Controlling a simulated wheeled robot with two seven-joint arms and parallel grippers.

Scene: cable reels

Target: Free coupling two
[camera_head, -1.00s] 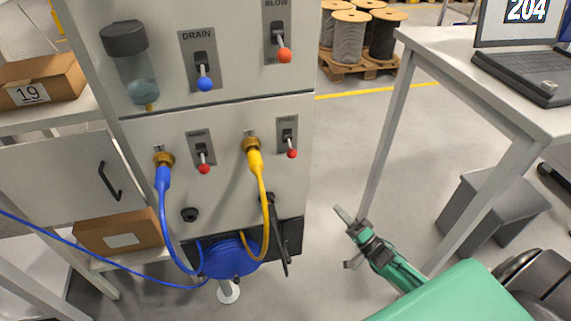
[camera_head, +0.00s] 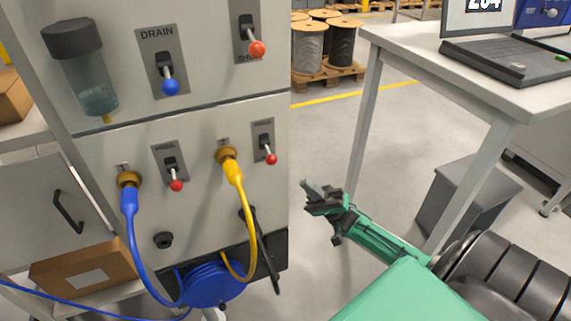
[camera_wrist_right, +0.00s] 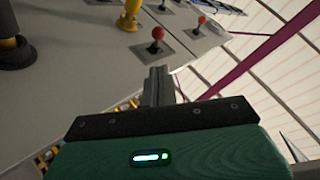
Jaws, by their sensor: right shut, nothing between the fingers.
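The panel (camera_head: 200,205) has two brass couplings on its lower face. The left coupling (camera_head: 128,180) holds a blue hose (camera_head: 130,225). The right coupling (camera_head: 226,154) holds a yellow hose (camera_head: 240,190). Beside each is a red-tipped lever: one right of the blue hose (camera_head: 175,184), one right of the yellow hose (camera_head: 270,158). I cannot read which is coupling two. My right gripper (camera_head: 308,186) is shut and empty, to the right of the panel and apart from it. In the right wrist view its fingers (camera_wrist_right: 158,78) point towards a red-knobbed lever (camera_wrist_right: 157,34). My left gripper is out of view.
Above are a blue-tipped DRAIN lever (camera_head: 170,86), an orange-tipped lever (camera_head: 256,48) and a clear cylinder (camera_head: 95,90). A blue hose coil (camera_head: 212,286) hangs below. Open floor lies between panel and table.

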